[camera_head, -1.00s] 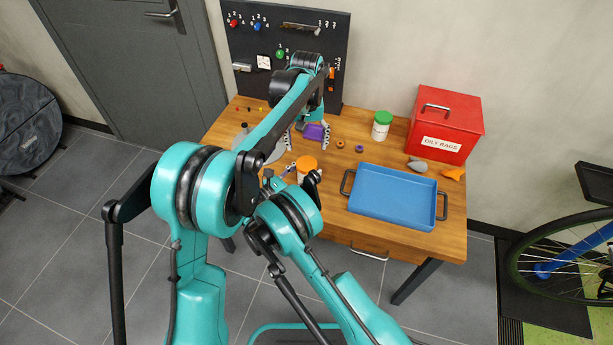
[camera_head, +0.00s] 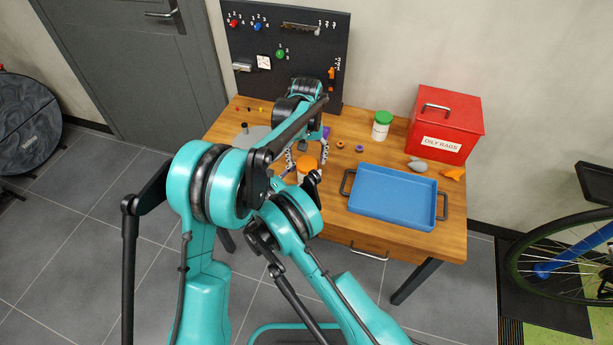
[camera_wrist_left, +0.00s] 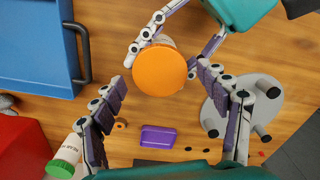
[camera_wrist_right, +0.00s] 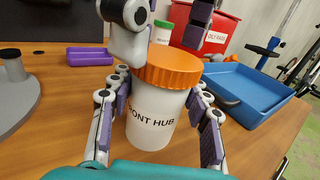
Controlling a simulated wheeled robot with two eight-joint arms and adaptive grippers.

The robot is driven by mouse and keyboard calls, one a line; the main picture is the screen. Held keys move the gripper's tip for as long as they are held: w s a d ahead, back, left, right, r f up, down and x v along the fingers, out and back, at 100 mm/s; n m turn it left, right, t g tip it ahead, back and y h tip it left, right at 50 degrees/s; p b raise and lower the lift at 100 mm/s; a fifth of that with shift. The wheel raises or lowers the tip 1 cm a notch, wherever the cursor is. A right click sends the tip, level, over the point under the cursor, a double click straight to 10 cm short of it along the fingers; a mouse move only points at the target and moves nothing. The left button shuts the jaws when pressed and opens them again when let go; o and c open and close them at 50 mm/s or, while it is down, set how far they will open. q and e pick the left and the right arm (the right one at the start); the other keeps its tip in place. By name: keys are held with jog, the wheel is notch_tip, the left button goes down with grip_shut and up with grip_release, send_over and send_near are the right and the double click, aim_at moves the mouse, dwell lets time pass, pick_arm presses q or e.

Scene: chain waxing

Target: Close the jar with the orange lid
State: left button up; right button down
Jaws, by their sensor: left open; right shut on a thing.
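The white jar (camera_wrist_right: 152,125), marked "FRONT HUB", stands upright on the wooden table. The orange lid (camera_wrist_right: 168,66) sits level on its top; I cannot tell how tightly. It also shows from above in the left wrist view (camera_wrist_left: 160,70) and in the head view (camera_head: 307,161). My right gripper (camera_wrist_right: 158,98) is shut on the jar's body, a finger on each side below the lid. My left gripper (camera_wrist_left: 165,98) is open and empty, just above the lid, its fingers apart. Its fingertips also show at the top of the right wrist view.
A blue tray (camera_head: 394,176) lies right of the jar. A green-lidded jar (camera_head: 381,131) and a red bin (camera_head: 445,101) stand behind. A purple tray (camera_wrist_left: 158,137) and a grey stand (camera_wrist_right: 16,105) are near the jar. A pegboard (camera_head: 335,25) backs the table.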

pick_arm(q)
jog(key=shift+f, duration=0.5)
jog(key=c, duration=1.2)
jog(key=o, duration=1.4)
jog(key=shift+c, duration=0.2)
